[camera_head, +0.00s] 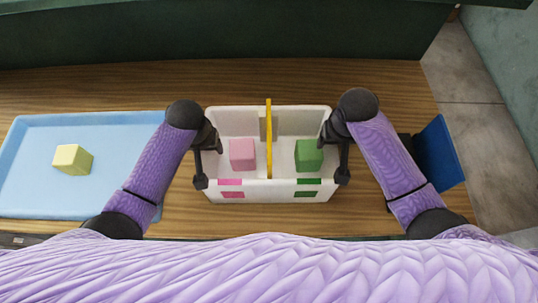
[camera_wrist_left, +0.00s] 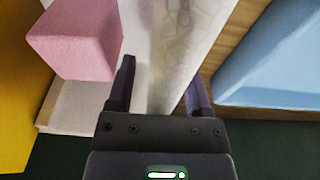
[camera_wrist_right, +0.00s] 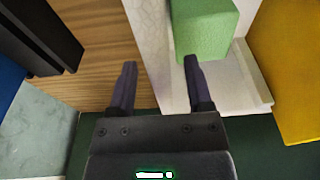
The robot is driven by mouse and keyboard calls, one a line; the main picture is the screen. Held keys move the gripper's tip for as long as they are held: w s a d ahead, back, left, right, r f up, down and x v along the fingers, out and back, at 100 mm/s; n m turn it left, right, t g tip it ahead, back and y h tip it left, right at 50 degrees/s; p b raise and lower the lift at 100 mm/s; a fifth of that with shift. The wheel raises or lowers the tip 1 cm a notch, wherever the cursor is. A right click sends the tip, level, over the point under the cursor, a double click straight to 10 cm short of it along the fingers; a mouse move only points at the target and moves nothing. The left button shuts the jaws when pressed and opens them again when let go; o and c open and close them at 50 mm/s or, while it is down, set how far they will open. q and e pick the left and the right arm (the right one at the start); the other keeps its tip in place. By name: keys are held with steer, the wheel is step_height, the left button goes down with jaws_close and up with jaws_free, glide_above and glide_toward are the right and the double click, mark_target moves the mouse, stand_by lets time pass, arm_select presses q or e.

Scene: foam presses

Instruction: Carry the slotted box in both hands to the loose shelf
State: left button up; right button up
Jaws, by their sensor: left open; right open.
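The slotted box (camera_head: 316,190) is a white open box on the wooden table. A yellow divider (camera_head: 268,140) splits it, with a pink cube (camera_head: 242,154) in the left compartment and a green cube (camera_head: 308,156) in the right. My left gripper (camera_head: 208,164) is open at the left wall; in the left wrist view its fingers (camera_wrist_left: 160,90) stand either side of that wall (camera_wrist_left: 178,50). My right gripper (camera_head: 334,164) is open at the right wall; in the right wrist view its fingers (camera_wrist_right: 159,85) straddle that wall (camera_wrist_right: 150,40). I cannot tell which thing is the loose shelf.
A light blue tray (camera_head: 30,190) with a yellow-green cube (camera_head: 72,159) lies on the left of the table (camera_head: 375,80). A blue panel (camera_head: 438,155) with a black part stands at the right table edge. A dark green surface (camera_head: 220,35) runs along the back.

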arm_select(q)
jaws_close()
arm_select(e)
jaws_close()
arm_select(q)
steer(key=shift+r, duration=0.1)
arm_select(e)
steer(key=shift+r, duration=0.1)
